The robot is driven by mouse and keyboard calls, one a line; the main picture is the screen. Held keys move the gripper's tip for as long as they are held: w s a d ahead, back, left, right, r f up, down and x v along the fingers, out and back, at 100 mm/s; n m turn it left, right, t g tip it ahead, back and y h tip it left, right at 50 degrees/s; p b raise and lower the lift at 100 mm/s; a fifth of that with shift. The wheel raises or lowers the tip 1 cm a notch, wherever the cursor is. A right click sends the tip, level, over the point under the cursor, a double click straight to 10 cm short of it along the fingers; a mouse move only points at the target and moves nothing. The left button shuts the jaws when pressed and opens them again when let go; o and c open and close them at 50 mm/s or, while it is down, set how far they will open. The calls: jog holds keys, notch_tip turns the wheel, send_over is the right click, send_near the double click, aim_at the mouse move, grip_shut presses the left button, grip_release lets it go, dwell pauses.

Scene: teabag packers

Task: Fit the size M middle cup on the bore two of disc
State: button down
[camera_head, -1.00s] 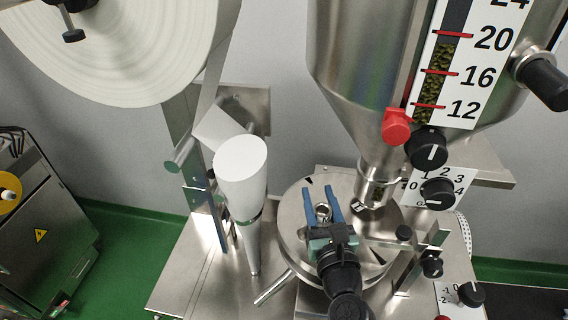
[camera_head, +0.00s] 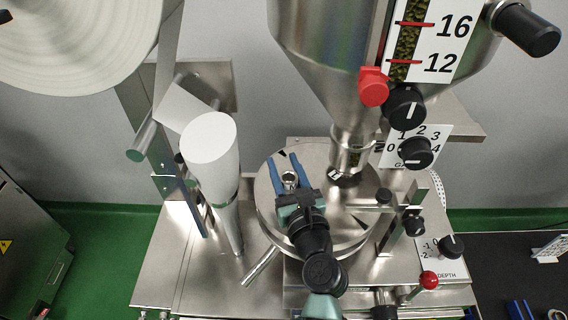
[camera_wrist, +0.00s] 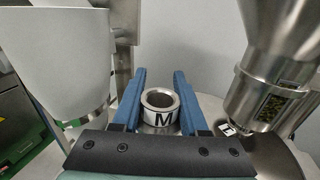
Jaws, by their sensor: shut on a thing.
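The size M cup (camera_wrist: 161,118) is a short steel ring with a white band marked "M" in the wrist view. It also shows small in the head view (camera_head: 289,180), upright. My gripper (camera_head: 284,158) is shut on it, with its blue fingers on either side; they also show in the wrist view (camera_wrist: 160,74). The cup and fingers are over the left part of the round steel disc (camera_head: 343,205). I cannot tell whether the cup touches the disc or sits in a bore. No bore number is readable, and my gripper and arm hide part of the disc.
The hopper (camera_head: 320,60) and its outlet (camera_head: 352,150) stand close right of the gripper. A white-topped tube (camera_head: 210,150) stands left. A bracket with black knobs (camera_head: 415,222) is at the disc's right. A black mat (camera_head: 500,265) lies at the lower right.

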aim_at(283, 176)
notch_tip(283, 176, down, 3)
jog(key=shift+w+a+f+b, duration=0.15)
jog(key=shift+b, duration=0.95)
jog(key=shift+f+b, duration=0.4)
jog(key=shift+f, duration=0.05)
jog(key=shift+p, duration=0.4)
jog(key=shift+f+b, duration=0.95)
jog(key=shift+f, duration=0.1)
dwell(0.3)
jog(key=c, duration=0.8)
grip_release()
jog(key=o, duration=0.4)
jog(key=shift+o, duration=0.2)
jog(key=shift+f, duration=0.1)
